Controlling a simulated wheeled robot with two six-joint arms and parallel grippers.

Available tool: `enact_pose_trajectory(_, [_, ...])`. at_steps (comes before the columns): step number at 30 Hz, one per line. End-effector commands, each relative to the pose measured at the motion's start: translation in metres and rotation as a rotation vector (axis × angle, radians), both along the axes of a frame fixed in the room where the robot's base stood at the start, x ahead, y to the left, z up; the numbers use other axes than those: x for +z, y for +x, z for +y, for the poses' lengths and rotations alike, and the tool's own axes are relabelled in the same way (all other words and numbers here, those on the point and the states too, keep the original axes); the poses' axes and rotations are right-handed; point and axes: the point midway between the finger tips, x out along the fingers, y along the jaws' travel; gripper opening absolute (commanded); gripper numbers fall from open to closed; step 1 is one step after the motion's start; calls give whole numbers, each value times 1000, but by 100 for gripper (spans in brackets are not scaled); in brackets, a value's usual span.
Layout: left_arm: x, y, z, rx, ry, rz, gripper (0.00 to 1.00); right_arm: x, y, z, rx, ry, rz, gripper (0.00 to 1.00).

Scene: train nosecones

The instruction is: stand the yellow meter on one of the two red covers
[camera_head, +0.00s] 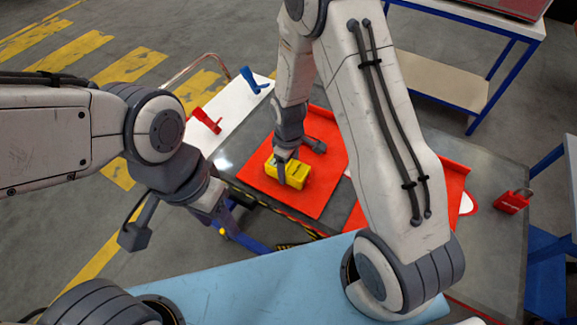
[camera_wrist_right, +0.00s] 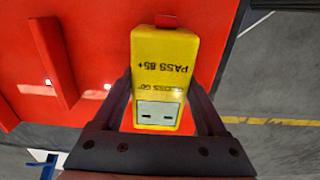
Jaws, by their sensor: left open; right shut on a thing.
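The yellow meter (camera_head: 291,171) is at the left red cover (camera_head: 322,197), in the middle of the head view. My right gripper (camera_head: 284,165) is shut on the meter from above. In the right wrist view the meter (camera_wrist_right: 164,80) sits between the two fingers, with its printed face and grey display towards the camera and the red cover (camera_wrist_right: 100,60) behind it. I cannot tell whether the meter touches the cover. The other red cover (camera_head: 447,190) is to the right, partly hidden by my right arm. My left gripper (camera_head: 228,228) is open and empty, left of the table.
A white board with a red clamp (camera_head: 207,121) and a blue clamp (camera_head: 254,80) lies behind left. A red padlock-like block (camera_head: 513,201) stands on the grey table (camera_head: 490,240) at the right. A light blue surface (camera_head: 260,290) lies in front.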

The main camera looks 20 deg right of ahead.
Motion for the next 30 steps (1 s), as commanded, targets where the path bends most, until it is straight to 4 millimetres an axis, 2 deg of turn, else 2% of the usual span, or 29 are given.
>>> enact_pose_trajectory(5, [-4, 0, 0, 1, 0, 0, 50, -4, 0, 0, 0, 1, -1, 0])
enact_pose_trajectory(6, [-3, 0, 0, 1, 0, 0, 50, -3, 0, 0, 0, 0, 0, 90])
enact_pose_trajectory(7, [-2, 0, 0, 1, 0, 0, 50, -3, 0, 0, 0, 0, 0, 100])
enact_pose_trajectory(14, [-2, 0, 0, 1, 0, 0, 50, -2, 0, 0, 0, 0, 0, 100])
enact_pose_trajectory(17, [2, 0, 0, 0, 0, 0, 50, 3, 0, 0, 0, 1, -1, 100])
enact_pose_trajectory(20, [-4, 0, 0, 1, 0, 0, 50, 9, 1, 0, 0, 1, -4, 100])
enact_pose_trajectory(30, [-23, 0, 0, 4, 0, 0, 50, 72, 2, 0, 0, 1, -8, 100])
